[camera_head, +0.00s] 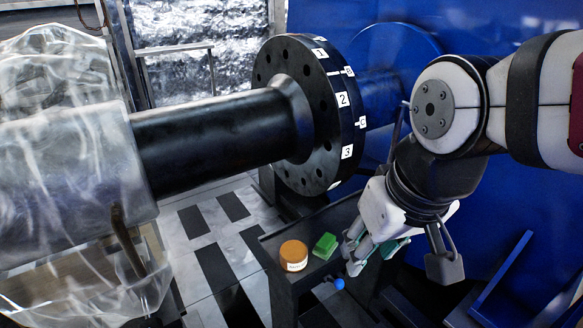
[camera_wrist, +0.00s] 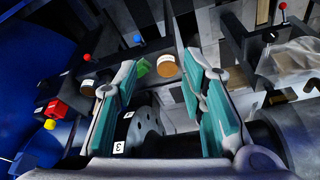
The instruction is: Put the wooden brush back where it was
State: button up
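I cannot make out a wooden brush in either view. My gripper (camera_head: 402,258) hangs to the right of the black numbered flange, above and beside a small dark shelf (camera_head: 335,218). In the wrist view my gripper (camera_wrist: 163,75) has its two teal-padded fingers wide apart, with nothing held between them. On the shelf stand an orange-lidded jar (camera_head: 293,255) and a green block (camera_head: 325,246), just left of my fingers. Both also show beyond the fingertips in the wrist view, the jar (camera_wrist: 166,66) right of the green block (camera_wrist: 142,68). My fingers hide part of the shelf.
The black flange (camera_head: 298,112) and its shaft (camera_head: 215,137) fill the middle; plastic wrapping (camera_head: 60,170) covers the left end. A blue wall (camera_head: 480,30) stands behind my arm. Red (camera_wrist: 87,57), blue (camera_wrist: 137,38) and yellow (camera_wrist: 50,124) knobs and a red box (camera_wrist: 58,108) lie around.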

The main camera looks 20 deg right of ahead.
jog(key=s+r+g, duration=0.1)
jog(key=s, duration=0.7)
jog(key=shift+s+a+g, duration=0.2)
jog(key=shift+a+g, duration=0.1)
notch_tip(320, 180, up, 13)
jog(key=t+p, duration=0.2)
jog(key=p, duration=0.9)
jog(key=shift+d, duration=0.2)
